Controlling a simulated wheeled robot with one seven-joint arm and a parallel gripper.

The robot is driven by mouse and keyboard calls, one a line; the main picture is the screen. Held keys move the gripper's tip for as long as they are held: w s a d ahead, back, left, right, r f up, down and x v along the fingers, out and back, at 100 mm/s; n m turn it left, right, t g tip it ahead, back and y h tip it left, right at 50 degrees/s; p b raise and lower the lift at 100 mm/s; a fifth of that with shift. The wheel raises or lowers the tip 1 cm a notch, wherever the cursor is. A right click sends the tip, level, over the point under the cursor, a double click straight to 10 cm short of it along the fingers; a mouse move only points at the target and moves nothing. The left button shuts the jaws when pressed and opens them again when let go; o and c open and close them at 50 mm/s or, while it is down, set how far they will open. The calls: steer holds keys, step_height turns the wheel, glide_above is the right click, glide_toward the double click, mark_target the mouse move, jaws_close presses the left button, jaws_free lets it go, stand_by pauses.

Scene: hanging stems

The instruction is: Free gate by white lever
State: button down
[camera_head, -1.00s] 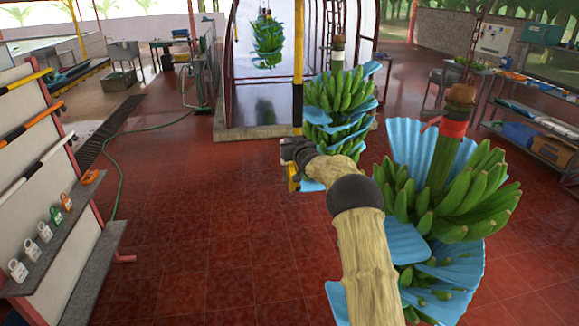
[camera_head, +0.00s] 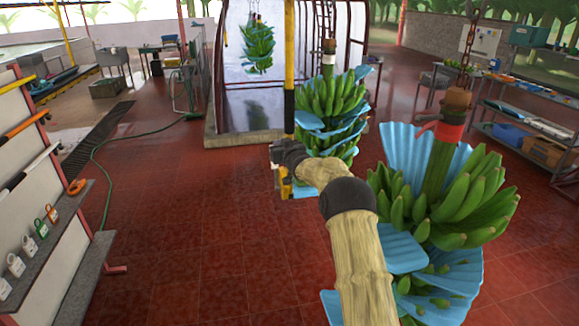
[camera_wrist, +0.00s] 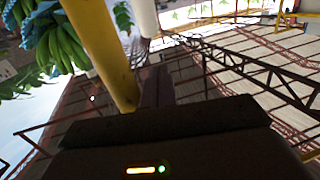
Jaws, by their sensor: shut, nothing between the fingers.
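A white bar with black sections (camera_head: 30,168) slants across the pale panel at the far left of the head view; it may be the white lever. An orange and black bar (camera_head: 24,124) and a yellow and black bar (camera_head: 18,84) slant above it. I cannot identify the gate. My gripper (camera_head: 282,182) is in the middle of the head view, far right of the panel. It is shut and looks empty. A yellow and black pole (camera_head: 289,60) rises beside it; in the wrist view this pole (camera_wrist: 100,50) stands close to my gripper, and contact is unclear.
Banana stems with blue sheets hang just behind my gripper (camera_head: 330,95) and to the right (camera_head: 465,200). A green hose (camera_head: 110,155) lies on the floor.

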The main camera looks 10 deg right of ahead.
steer(key=s+d+r+b, duration=0.1)
steer(key=s+r, duration=0.2)
steer(key=s+d+r+b, duration=0.1)
steer(key=s+r, duration=0.2)
steer(key=s+d+r+b, duration=0.1)
steer(key=s+r, duration=0.2)
steer(key=shift+r, duration=0.4)
steer(key=s+f+g+h, duration=0.1)
steer(key=s+f+g, duration=0.3)
steer(key=s+f, duration=0.4)
steer(key=s+f+m+g+h+b, duration=0.1)
steer(key=s+f+g, duration=0.4)
steer(key=s, duration=1.8)
steer(key=s+f+m+g+h, duration=0.1)
steer(key=s+f+g, duration=0.3)
steer(key=s+f, duration=0.7)
steer(key=s+h, duration=0.1)
steer(key=s, duration=0.4)
steer(key=shift+s+f+g+b, duration=0.15)
steer(key=shift+f+g+b, duration=0.2)
steer(key=shift+f+g, duration=0.05)
